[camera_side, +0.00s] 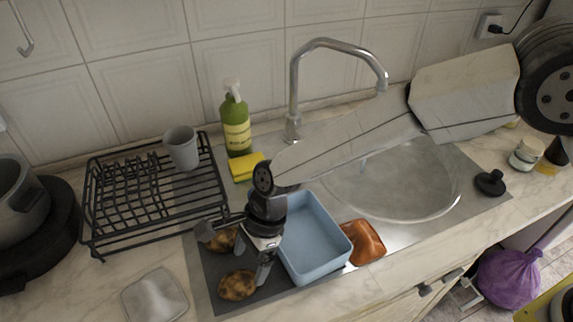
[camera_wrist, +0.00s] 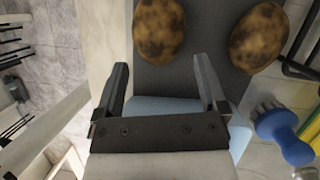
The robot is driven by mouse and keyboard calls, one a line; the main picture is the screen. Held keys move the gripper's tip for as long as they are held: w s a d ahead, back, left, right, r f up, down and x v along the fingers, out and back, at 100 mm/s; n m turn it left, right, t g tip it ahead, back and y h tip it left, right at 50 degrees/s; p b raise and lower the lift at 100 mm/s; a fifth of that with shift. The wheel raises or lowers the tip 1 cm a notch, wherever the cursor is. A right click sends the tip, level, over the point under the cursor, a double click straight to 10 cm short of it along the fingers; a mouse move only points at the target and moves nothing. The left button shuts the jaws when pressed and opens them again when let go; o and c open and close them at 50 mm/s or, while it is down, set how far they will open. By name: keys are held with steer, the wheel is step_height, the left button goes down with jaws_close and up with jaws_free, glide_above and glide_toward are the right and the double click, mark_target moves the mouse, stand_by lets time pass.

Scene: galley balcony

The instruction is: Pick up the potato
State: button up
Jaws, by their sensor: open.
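Two brown, mottled potatoes lie on a dark grey surface left of the blue tub. In the side view, one potato (camera_side: 238,285) is nearer the counter's front edge. The other potato (camera_side: 222,240) is farther back and partly hidden by my gripper (camera_side: 234,256). In the wrist view, one potato (camera_wrist: 158,30) is ahead of my gripper (camera_wrist: 162,76), between the lines of its fingers. The other potato (camera_wrist: 258,38) is ahead to the right, outside the right finger. The jaws are open and empty, and no potato is between the fingertips.
A light-blue tub (camera_side: 336,263) stands right of my gripper, beside a brown-orange item (camera_side: 363,241). A black dish rack (camera_side: 110,218) holds a grey cup (camera_side: 181,147). A green bottle (camera_side: 236,125) and yellow sponge (camera_side: 246,167) stand behind. A blue brush (camera_wrist: 276,126) shows in the wrist view.

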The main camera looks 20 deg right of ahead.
mark_target(243, 276)
steer(key=shift+a+f, duration=0.1)
steer(key=shift+f, duration=0.05)
steer(key=shift+x, duration=2.5)
steer(key=shift+a, duration=0.15)
steer(key=c, duration=1)
steer(key=shift+c, duration=0.2)
steer(key=shift+r, duration=0.25)
